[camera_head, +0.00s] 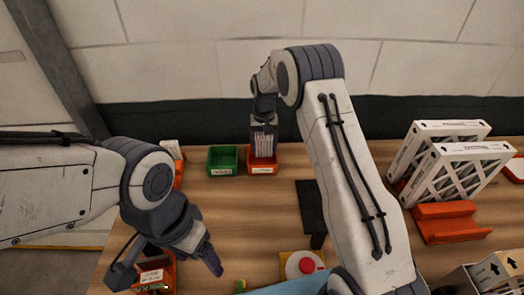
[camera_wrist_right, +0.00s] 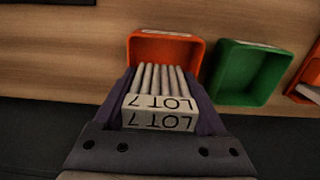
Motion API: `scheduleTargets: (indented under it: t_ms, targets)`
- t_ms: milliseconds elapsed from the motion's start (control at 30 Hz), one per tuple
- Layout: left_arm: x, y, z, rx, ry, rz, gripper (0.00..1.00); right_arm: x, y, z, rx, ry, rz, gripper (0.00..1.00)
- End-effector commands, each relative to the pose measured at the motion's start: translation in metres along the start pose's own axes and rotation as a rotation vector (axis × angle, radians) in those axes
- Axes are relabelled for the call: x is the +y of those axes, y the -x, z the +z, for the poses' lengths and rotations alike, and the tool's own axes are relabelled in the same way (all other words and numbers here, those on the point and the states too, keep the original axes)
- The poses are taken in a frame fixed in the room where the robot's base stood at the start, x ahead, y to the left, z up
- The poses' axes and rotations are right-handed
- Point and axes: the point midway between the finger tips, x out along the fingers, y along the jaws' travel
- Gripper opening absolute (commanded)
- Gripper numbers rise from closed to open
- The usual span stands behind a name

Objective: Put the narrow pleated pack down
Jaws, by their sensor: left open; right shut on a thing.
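The narrow pleated pack (camera_head: 264,140) is a pale pleated block. Its end labelled "LOT 7" faces the camera in the right wrist view (camera_wrist_right: 160,110). My right gripper (camera_head: 264,116) is shut on it, with dark fingers on both sides in the wrist view (camera_wrist_right: 160,100). The pack hangs upright at the orange bin (camera_head: 262,170), which also shows behind it in the wrist view (camera_wrist_right: 150,46). I cannot tell whether the pack touches the bin floor. My left gripper (camera_head: 210,258) is open and empty at lower left, above the table.
A green bin (camera_head: 222,160) stands left of the orange one. A red round button (camera_head: 305,264) is at the front. Another orange bin (camera_head: 168,272) lies near my left gripper.

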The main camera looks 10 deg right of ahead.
Motion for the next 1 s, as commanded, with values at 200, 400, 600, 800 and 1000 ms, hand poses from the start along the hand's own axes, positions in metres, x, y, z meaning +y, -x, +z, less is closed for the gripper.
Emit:
scheduleTargets:
  t_ms: [200, 400, 600, 800, 1000]
  targets:
    - [0.001, 0.008, 0.000, 0.000, 0.001, 0.000, 0.77, -0.006, -0.011, -0.009, -0.003, 0.001, 0.001, 0.13]
    - [0.002, 0.022, -0.001, 0.000, 0.001, 0.000, 0.77, -0.006, -0.039, -0.008, -0.003, 0.001, 0.001, 0.13]
    - [0.002, 0.022, -0.001, 0.000, 0.001, 0.000, 0.77, -0.006, -0.047, -0.009, 0.000, 0.001, 0.000, 0.13]
    - [0.001, 0.020, -0.001, 0.000, 0.001, 0.000, 0.77, -0.006, -0.050, -0.009, 0.000, 0.001, 0.000, 0.13]
    - [0.001, 0.019, -0.001, 0.000, 0.001, 0.000, 0.77, -0.006, -0.051, -0.009, 0.000, 0.001, 0.000, 0.87]
